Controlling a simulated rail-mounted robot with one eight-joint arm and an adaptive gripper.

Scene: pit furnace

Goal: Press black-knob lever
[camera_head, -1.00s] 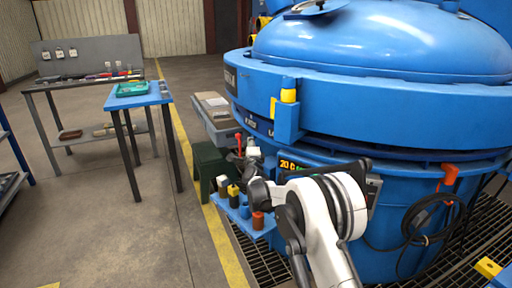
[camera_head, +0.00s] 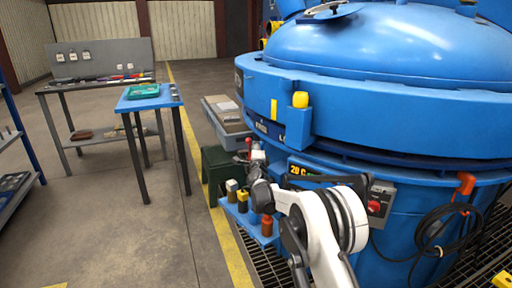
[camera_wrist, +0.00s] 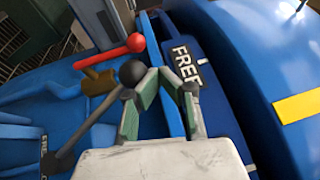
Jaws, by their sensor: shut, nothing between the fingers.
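In the wrist view, a black ball knob (camera_wrist: 132,73) tops a thin lever that slants down to the lower left. My gripper (camera_wrist: 170,77) is shut and empty, with its fingertips just right of this knob. Whether they touch it I cannot tell. A red-knobbed lever (camera_wrist: 112,51) stands just above and left of the black knob. In the head view the red knob (camera_head: 249,142) shows past my wrist, while the black knob and my fingertips cannot be made out there.
The blue furnace (camera_head: 400,110) fills the right side. A blue shelf with several small coloured blocks (camera_head: 243,200) lies close to my wrist. A red-button box (camera_head: 376,205) and a black cable coil (camera_head: 430,225) are on the furnace. Tables (camera_head: 148,101) stand to the left beyond open floor.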

